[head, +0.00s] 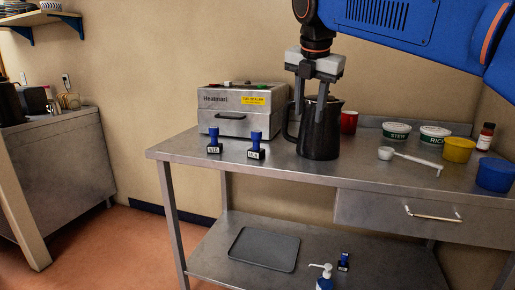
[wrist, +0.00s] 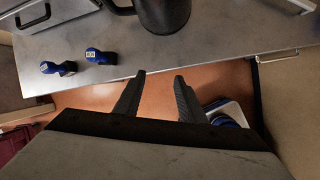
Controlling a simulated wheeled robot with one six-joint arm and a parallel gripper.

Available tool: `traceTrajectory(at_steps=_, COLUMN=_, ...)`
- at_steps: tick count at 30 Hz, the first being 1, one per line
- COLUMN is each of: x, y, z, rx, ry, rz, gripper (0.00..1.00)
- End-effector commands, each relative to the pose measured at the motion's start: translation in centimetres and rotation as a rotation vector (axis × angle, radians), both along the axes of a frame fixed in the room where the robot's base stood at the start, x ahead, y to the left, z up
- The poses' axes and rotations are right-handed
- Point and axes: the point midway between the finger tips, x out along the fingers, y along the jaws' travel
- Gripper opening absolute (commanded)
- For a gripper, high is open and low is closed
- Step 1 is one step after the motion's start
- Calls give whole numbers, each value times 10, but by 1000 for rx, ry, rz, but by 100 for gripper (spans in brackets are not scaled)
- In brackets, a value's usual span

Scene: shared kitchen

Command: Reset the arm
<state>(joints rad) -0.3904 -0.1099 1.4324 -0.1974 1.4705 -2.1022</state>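My gripper (head: 312,92) hangs from the blue arm in front of the black pitcher in the head view, fingers pointing down. In the wrist view its two fingers (wrist: 161,76) are apart with nothing between them, over the table's front edge and the floor. The black pitcher (head: 320,132) stands upright on the steel table (head: 290,165). In the wrist view the pitcher (wrist: 163,14) is beyond the fingertips, apart from them.
A Heatmari machine (head: 233,110) stands behind two blue-handled stamps (head: 214,142). Tubs, a yellow bowl (head: 458,150), a blue bowl (head: 495,174) and a white ladle (head: 410,158) are at the right. A grey tray (head: 263,249) and a pump bottle (head: 323,278) are on the lower shelf.

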Motion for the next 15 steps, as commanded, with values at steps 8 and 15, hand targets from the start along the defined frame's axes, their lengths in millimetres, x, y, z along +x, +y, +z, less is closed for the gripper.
traceTrajectory(at_steps=8, x=-46, y=-46, z=-43, rx=171, ry=-15, rz=-386, gripper=37)
traceTrajectory(at_steps=15, x=-106, y=-90, z=-107, rx=382, ry=-33, rz=-862, gripper=37)
